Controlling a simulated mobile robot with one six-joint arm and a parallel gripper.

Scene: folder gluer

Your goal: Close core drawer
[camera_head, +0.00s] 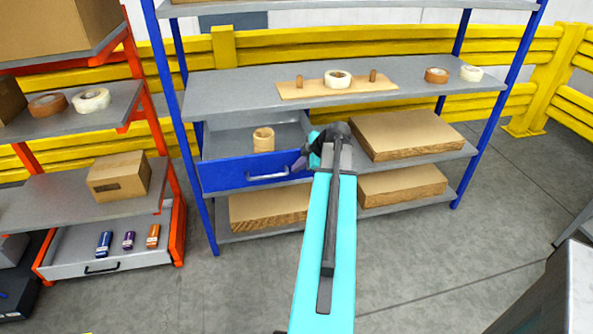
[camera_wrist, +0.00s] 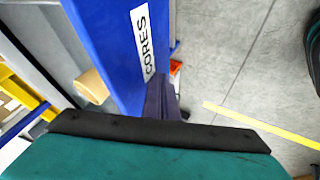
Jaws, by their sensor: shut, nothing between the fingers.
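The core drawer (camera_head: 233,173) has a blue front with a silver handle and stands pulled out from the blue-framed shelf. A cardboard core (camera_head: 263,140) stands upright inside it. In the wrist view the drawer's blue front (camera_wrist: 112,45) carries a white "CORES" label, and the core (camera_wrist: 92,86) shows behind it. My gripper (camera_head: 304,163) is at the right end of the drawer front, near the handle's right side. In the wrist view my gripper (camera_wrist: 163,95) has its dark fingers together, close to the drawer front; whether they touch it I cannot tell.
Flat cardboard stacks (camera_head: 408,135) lie right of the drawer, with more on the shelf below. An orange rack (camera_head: 178,215) stands at left. The floor (camera_head: 450,260) at front right is clear.

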